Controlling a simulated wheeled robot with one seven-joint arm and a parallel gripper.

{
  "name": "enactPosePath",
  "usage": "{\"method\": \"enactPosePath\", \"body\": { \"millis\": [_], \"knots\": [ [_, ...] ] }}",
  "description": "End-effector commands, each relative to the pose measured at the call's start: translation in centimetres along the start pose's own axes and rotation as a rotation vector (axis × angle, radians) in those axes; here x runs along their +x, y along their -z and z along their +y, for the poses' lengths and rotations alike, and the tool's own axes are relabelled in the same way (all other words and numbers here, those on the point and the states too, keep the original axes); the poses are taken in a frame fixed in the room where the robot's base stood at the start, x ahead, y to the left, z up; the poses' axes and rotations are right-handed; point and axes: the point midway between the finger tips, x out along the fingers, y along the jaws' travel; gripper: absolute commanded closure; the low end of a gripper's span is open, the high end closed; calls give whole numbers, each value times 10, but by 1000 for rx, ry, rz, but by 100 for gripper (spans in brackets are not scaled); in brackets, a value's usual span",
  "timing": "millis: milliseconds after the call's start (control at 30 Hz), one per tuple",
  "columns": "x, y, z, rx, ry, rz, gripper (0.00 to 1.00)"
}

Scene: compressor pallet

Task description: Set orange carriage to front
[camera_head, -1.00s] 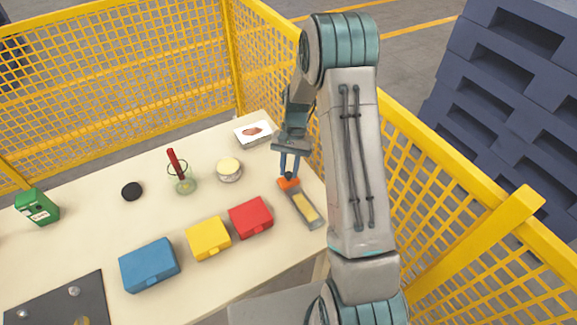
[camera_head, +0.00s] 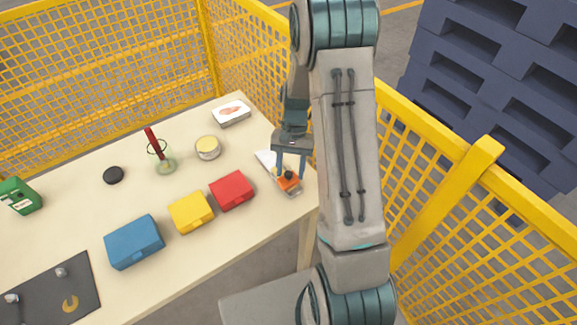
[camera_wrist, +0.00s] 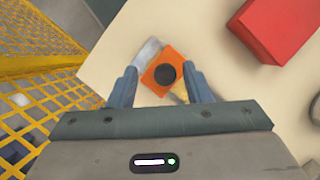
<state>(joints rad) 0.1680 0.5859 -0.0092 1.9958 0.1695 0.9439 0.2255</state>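The orange carriage (camera_head: 289,183) sits on a narrow grey slide rail (camera_head: 265,158) at the table's right end. It is close to the rail's near end, with bare grey rail behind it. A black round knob (camera_wrist: 165,74) tops the carriage. My gripper (camera_head: 290,176) is directly above, its blue fingers apart on either side of the knob. In the wrist view the orange carriage (camera_wrist: 163,71) lies between the spread fingers, with small gaps on both sides. A yellowish strip (camera_wrist: 181,89) of the rail shows partly behind a finger.
Red (camera_head: 231,190), yellow (camera_head: 191,212) and blue (camera_head: 134,242) boxes stand left of the rail. A round tin (camera_head: 208,148), a glass with a red stick (camera_head: 160,160) and a white box (camera_head: 231,113) stand farther back. Yellow mesh fencing (camera_head: 430,195) runs close along the right.

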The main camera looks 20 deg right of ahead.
Motion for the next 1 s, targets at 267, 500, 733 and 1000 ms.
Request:
{"method": "enactPosePath", "body": {
  "millis": [267, 500, 733, 1000],
  "knots": [
    [-3, 1, -3, -5, 0, 5, 55],
    [-39, 2, -3, -5, 1, 10, 55],
    [-93, 1, -2, -4, 2, 8, 55],
    [-132, 0, -2, -2, 1, 4, 55]
  ]
}}
